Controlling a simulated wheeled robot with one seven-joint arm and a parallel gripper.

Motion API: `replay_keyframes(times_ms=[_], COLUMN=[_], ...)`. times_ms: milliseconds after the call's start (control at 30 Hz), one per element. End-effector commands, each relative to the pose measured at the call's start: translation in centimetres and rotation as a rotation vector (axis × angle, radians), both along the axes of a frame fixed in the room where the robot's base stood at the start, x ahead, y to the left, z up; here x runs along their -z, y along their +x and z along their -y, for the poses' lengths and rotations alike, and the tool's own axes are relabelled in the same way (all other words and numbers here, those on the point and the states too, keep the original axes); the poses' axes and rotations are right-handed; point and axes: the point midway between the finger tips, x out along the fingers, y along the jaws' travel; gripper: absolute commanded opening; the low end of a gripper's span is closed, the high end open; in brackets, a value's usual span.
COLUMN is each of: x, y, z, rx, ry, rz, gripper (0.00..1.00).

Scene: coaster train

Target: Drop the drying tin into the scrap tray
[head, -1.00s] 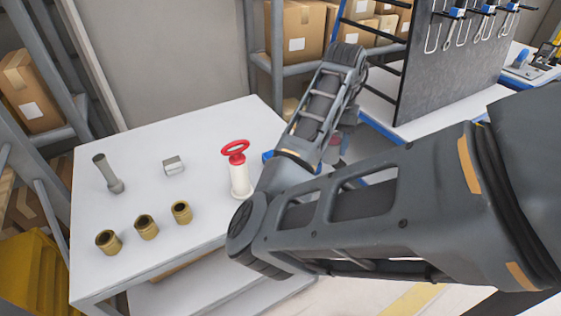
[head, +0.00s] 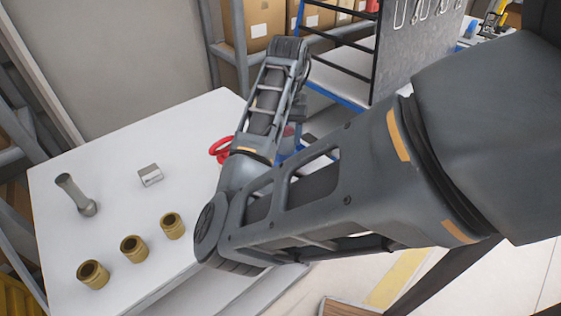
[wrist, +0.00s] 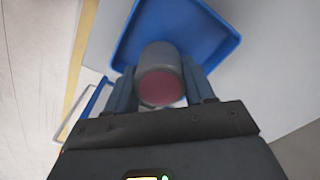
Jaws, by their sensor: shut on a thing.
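My gripper (wrist: 161,84) is shut on a grey cylindrical tin (wrist: 157,56) with a dull red round end, seen in the wrist view. One finger is on each side of the tin. A blue tray (wrist: 224,44) with a raised rim lies behind the tin in that view, and the tin overlaps its inside in the picture. I cannot tell the height between them. In the head view my arm hides most of the gripper, tin and tray.
A white table holds several loose parts: brass rings (head: 133,249), a grey rod-like part (head: 76,195) and a small metal block (head: 150,175). A red ring-topped thing (head: 220,150) is mostly hidden behind my arm. A dark tool panel (head: 415,55) stands at the back.

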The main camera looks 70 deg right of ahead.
Motion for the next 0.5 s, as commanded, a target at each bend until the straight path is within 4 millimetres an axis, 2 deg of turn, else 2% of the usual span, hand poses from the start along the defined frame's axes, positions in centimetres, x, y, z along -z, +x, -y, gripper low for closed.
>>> replay_keyframes(times_ms=[33, 133, 500], x=[1.1, 1.8, 2.0], y=[0.1, 0.0, 0.0], z=[0.0, 0.0, 0.0], rx=[0.000, 0.000, 0.000], ry=[-0.001, -0.001, -0.001], rz=[0.001, 0.001, 0.000], gripper=[0.20, 0.20, 0.20])
